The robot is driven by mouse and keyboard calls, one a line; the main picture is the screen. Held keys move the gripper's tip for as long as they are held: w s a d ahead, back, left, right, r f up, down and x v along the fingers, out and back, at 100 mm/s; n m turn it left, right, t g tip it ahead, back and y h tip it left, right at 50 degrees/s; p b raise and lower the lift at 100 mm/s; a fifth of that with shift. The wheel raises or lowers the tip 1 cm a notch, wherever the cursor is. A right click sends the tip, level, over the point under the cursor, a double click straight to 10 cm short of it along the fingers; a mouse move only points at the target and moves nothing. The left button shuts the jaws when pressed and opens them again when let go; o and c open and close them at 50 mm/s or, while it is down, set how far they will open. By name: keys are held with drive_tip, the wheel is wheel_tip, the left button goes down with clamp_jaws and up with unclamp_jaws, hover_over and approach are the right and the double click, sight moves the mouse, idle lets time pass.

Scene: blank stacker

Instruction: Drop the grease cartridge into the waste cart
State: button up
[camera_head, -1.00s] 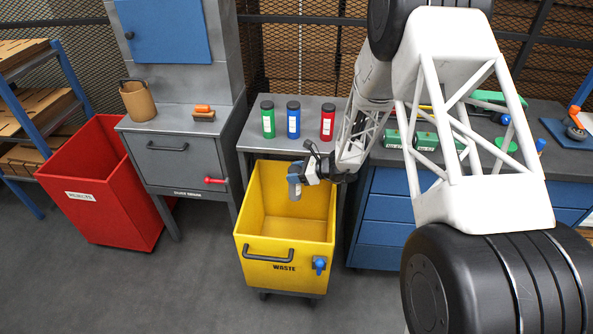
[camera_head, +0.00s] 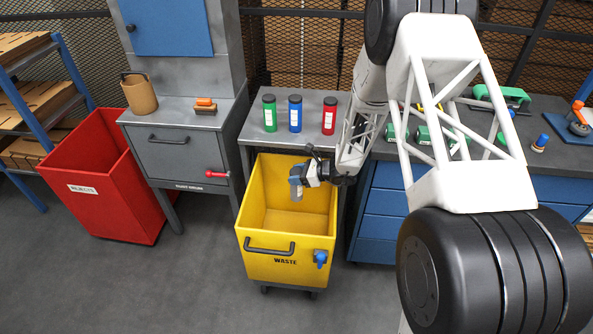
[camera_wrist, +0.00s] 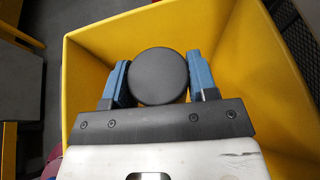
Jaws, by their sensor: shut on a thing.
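My gripper (camera_head: 299,180) is over the open top of the yellow waste cart (camera_head: 285,257), towards its back right in the head view. The gripper is shut on the grease cartridge. In the wrist view the cartridge shows as a round black cap (camera_wrist: 158,76) between the two blue fingers of my gripper (camera_wrist: 158,82). In the head view the cartridge (camera_head: 296,193) is a small greyish shape, mostly hidden by the fingers, and its full colour cannot be told. The yellow walls of the waste cart (camera_wrist: 225,60) surround it in the wrist view. The cart's visible interior looks empty.
Green (camera_head: 270,114), blue (camera_head: 295,115) and red (camera_head: 329,116) cartridges stand on a grey table behind the cart. A red rejects bin (camera_head: 110,205) and a grey cabinet (camera_head: 178,155) are to the left. Blue drawers (camera_head: 385,215) are close on the right.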

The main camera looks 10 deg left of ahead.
drive_tip(key=shift+f, duration=0.9)
drive_tip(key=o, duration=1.2)
drive_tip(key=shift+r, duration=1.2)
drive_tip(key=shift+s+d+r, duration=0.15)
drive_tip(key=shift+s+r, duration=0.25)
drive_tip(key=shift+r, duration=0.2)
drive_tip(key=s+d, duration=0.1)
drive_tip(key=s, duration=0.3)
drive_tip(key=s+d+r, duration=0.1)
drive_tip(key=s+d, duration=0.1)
drive_tip(key=s, duration=0.3)
drive_tip(key=s+d, duration=0.2)
drive_tip(key=s, duration=0.3)
drive_tip(key=shift+s+d+r, duration=0.1)
drive_tip(key=shift+d+r, duration=0.05)
drive_tip(key=shift+r, duration=0.05)
